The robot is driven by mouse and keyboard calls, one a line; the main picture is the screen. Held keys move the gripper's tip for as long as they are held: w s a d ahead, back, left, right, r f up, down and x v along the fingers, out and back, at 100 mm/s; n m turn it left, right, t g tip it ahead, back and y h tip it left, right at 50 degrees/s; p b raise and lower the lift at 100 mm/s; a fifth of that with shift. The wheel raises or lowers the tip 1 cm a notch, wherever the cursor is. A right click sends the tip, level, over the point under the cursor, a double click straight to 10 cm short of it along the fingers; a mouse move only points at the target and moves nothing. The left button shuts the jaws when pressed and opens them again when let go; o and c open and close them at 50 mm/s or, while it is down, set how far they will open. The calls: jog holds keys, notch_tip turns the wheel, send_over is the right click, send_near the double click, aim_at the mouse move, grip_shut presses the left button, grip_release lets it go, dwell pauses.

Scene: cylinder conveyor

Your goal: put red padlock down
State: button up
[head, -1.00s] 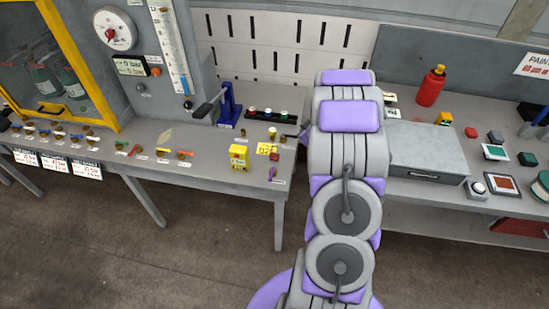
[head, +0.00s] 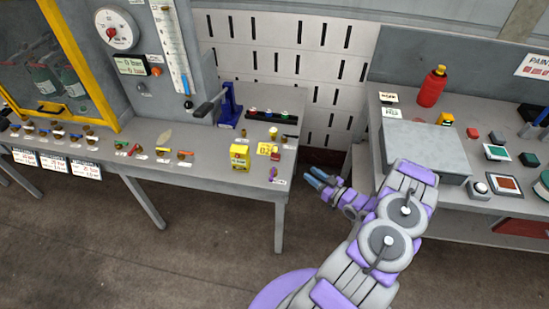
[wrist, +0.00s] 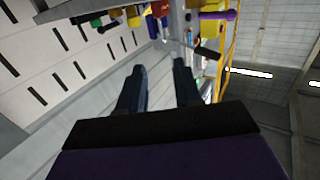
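A small red item that looks like the red padlock (head: 275,154) sits near the right end of the left bench (head: 215,168), beside a yellow display tag (head: 265,149). A small red shape also shows at the top of the wrist view (wrist: 160,8), probably the same padlock. My gripper (head: 318,179) hangs to the right of the bench end, apart from the padlock. In the wrist view its two dark fingers (wrist: 160,85) stand apart with nothing between them.
A yellow box (head: 240,156) and a small purple item (head: 273,173) stand near the padlock. A blue lever press (head: 229,106) is behind them. A grey box (head: 424,150) and a red bottle (head: 431,88) are on the right bench. A gap separates the benches.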

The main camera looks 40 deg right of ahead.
jog(key=w, duration=0.3)
jog(key=w+a+b, duration=0.1)
jog(key=w, duration=0.3)
jog(key=w+b, duration=0.1)
jog(key=w, duration=0.3)
jog(key=shift+w+a, duration=0.1)
jog(key=shift+a, duration=0.05)
jog(key=shift+w+f, duration=0.15)
jog(key=shift+w, duration=0.6)
jog(key=w, duration=0.1)
jog(key=w+b, duration=0.1)
jog(key=w, duration=0.1)
jog(key=shift+w+a+f, duration=0.15)
jog(key=shift+w+a, duration=0.05)
jog(key=shift+a, duration=0.15)
jog(key=shift+w+a, duration=0.2)
jog(key=shift+w, duration=0.25)
jog(key=shift+d, duration=0.15)
jog(key=c, duration=0.4)
grip_shut()
